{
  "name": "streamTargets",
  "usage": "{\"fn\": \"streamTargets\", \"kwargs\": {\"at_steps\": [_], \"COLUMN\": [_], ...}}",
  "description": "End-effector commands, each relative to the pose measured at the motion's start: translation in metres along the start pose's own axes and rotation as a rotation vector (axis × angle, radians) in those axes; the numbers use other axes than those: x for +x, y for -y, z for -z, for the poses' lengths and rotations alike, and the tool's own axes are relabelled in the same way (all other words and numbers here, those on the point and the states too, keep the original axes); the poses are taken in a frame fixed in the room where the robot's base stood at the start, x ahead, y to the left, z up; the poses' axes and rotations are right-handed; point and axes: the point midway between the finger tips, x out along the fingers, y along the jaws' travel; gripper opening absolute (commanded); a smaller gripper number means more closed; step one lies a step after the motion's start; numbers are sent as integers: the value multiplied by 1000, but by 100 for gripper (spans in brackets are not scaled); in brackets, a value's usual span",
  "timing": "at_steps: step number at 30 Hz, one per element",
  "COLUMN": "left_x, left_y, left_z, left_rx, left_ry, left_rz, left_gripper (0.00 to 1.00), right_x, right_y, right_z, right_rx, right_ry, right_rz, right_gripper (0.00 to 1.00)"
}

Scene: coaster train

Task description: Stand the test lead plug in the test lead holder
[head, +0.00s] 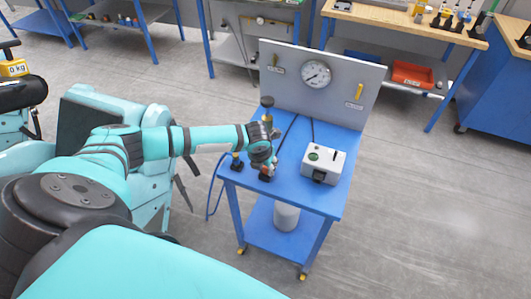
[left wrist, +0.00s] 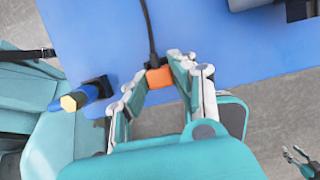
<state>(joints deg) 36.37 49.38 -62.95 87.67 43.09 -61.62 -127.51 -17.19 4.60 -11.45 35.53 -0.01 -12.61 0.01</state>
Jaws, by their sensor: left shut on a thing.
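My left gripper (head: 266,170) is over the near left part of the blue cart top. In the left wrist view the left gripper (left wrist: 166,85) is shut on the orange test lead plug (left wrist: 160,77). A black cable (left wrist: 149,30) runs from the plug across the cart top. A dark block (head: 264,178) shows right at the fingers in the head view; I cannot tell if it is the test lead holder or if the plug touches it. My right gripper (left wrist: 296,153) shows at the lower right of the left wrist view, open and empty.
A black block with a blue and yellow upright piece (left wrist: 84,98) stands left of the plug. A white box (head: 322,162) stands right on the blue cart (head: 325,206). A grey panel with a gauge (head: 316,74) rises at the back. A black-topped brass fitting (head: 267,104) stands before it.

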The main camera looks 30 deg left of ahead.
Motion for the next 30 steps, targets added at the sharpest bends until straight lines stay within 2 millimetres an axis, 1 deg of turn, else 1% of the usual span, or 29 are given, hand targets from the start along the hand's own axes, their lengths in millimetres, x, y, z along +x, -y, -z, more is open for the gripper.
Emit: {"fn": "streamTargets", "kwargs": {"at_steps": [23, 30], "left_x": [14, 14], "left_y": [0, 0], "left_z": [4, 4], "left_rx": [0, 0], "left_ry": [0, 0], "left_rz": [0, 0], "left_gripper": [0, 0], "right_x": [8, 8], "right_y": [0, 0], "right_z": [-1, -1], "right_rx": [0, 0], "right_ry": [0, 0], "right_rz": [0, 0], "right_gripper": [40, 40]}}
